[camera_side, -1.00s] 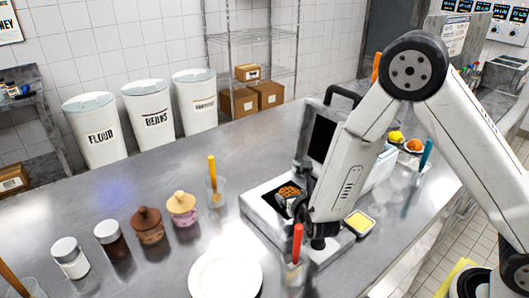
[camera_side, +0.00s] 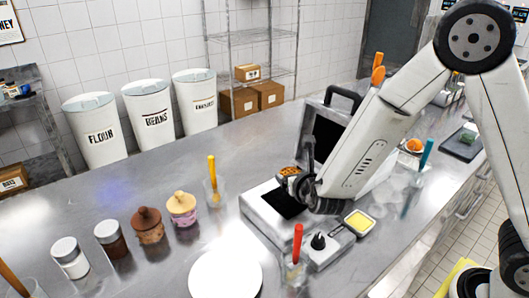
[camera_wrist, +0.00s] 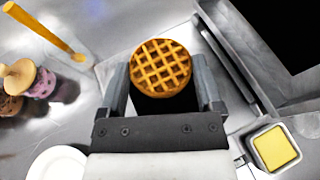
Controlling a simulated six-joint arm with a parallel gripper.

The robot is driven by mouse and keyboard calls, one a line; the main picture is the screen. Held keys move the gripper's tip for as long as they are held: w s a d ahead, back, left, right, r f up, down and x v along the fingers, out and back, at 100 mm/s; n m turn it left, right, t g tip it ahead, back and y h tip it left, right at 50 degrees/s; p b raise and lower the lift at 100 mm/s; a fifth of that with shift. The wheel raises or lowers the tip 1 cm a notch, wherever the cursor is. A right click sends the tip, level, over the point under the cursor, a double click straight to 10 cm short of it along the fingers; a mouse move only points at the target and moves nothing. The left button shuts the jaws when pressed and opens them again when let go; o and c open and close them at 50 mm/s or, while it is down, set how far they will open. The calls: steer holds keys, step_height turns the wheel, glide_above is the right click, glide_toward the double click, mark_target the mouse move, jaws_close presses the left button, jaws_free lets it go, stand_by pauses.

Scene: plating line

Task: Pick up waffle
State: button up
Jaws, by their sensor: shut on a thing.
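The waffle (camera_wrist: 161,67) is round, golden brown and grid-patterned. In the wrist view it sits between the two fingers of my gripper (camera_wrist: 162,82), which is shut on it. In the side view the waffle (camera_side: 289,171) shows as a small brown piece at the tip of my gripper (camera_side: 298,182), held above the open waffle iron. The waffle iron (camera_side: 262,212) has a pale body, a dark square plate and a raised lid with a black handle. Part of the waffle and the fingers are hidden by my wrist in the side view.
An empty white plate (camera_side: 226,274) lies at the front. A cup with a red-handled tool (camera_side: 297,246) and a yellow square dish (camera_side: 359,222) stand near the iron. Jars and a glass with a yellow-handled tool (camera_side: 212,172) stand to the left. Bare counter lies behind them.

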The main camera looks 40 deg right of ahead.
steer(key=shift+r, duration=1.75)
steer(key=shift+a, duration=0.15)
steer(key=a+f+n+y, duration=0.2)
steer(key=a+y, duration=0.1)
steer(key=a, duration=0.9)
steer(key=n+t+y, duration=0.1)
steer(key=n+y, duration=0.1)
steer(key=n, duration=0.1)
glide_above(212, 260)
steer(key=s, duration=0.5)
step_height(212, 260, down, 2)
steer(key=shift+w+f, duration=0.2)
steer(key=shift+f, duration=2.7)
steer(key=shift+f, duration=2.05)
steer(key=shift+f, duration=0.4)
steer(key=o, duration=0.5)
